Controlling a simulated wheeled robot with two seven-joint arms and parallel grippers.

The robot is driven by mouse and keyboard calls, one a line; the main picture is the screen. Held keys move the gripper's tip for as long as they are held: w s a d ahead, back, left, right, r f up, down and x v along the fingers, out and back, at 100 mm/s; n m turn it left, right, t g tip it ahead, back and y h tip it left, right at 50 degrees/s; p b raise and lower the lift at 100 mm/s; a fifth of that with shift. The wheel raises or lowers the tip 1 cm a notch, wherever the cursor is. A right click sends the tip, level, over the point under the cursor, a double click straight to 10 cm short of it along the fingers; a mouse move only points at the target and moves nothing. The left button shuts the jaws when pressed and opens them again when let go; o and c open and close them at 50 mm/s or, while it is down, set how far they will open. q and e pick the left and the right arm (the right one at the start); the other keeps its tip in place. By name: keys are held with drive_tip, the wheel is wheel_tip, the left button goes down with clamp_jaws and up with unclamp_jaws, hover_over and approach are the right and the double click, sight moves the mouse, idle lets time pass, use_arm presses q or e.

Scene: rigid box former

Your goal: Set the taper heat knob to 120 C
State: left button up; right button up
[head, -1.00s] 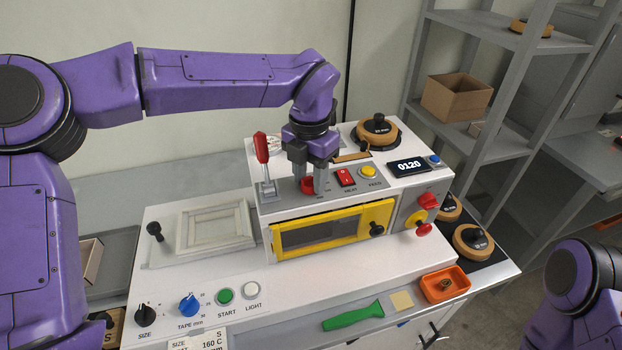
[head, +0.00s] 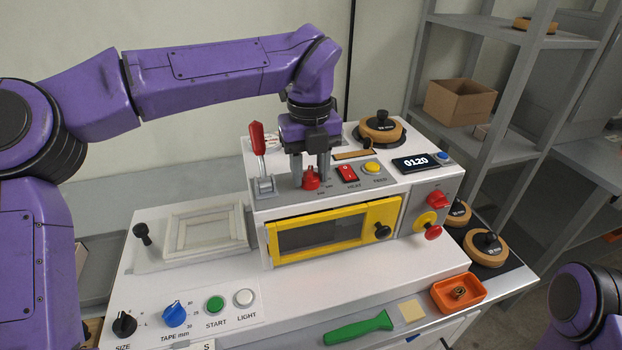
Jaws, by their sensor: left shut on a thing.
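The red knob (head: 310,178) sits on the grey panel on top of the machine, with small scale marks around it that are too small to read. My left gripper (head: 310,176) points down over it, one finger on each side, and is shut on the knob. The side of the knob facing me shows between the fingers; its pointer direction is hard to tell. My right gripper is out of view; only part of my right arm shows at the lower right.
A red-handled lever (head: 258,145) stands close left of the gripper. A red rocker switch (head: 347,174) marked HEAT and a yellow button (head: 373,167) are close right. A tape roll (head: 382,131) is behind. An orange tray (head: 458,293) and green tool (head: 358,328) lie in front.

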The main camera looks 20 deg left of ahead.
sight(310, 170)
use_arm(q)
drive_tip(key=n+b, duration=0.2)
drive_tip(key=n, duration=0.1)
drive_tip(key=shift+f, duration=0.15)
drive_tip(key=shift+n+b, duration=0.65)
drive_tip(key=shift+n, duration=0.05)
drive_tip(key=o, duration=1.1)
drive_tip(key=shift+w, duration=0.1)
drive_tip(key=shift+c, duration=0.2)
wheel_tip(310, 170, up, 11)
drive_tip(key=p, duration=0.2)
drive_tip(key=shift+f, duration=0.1)
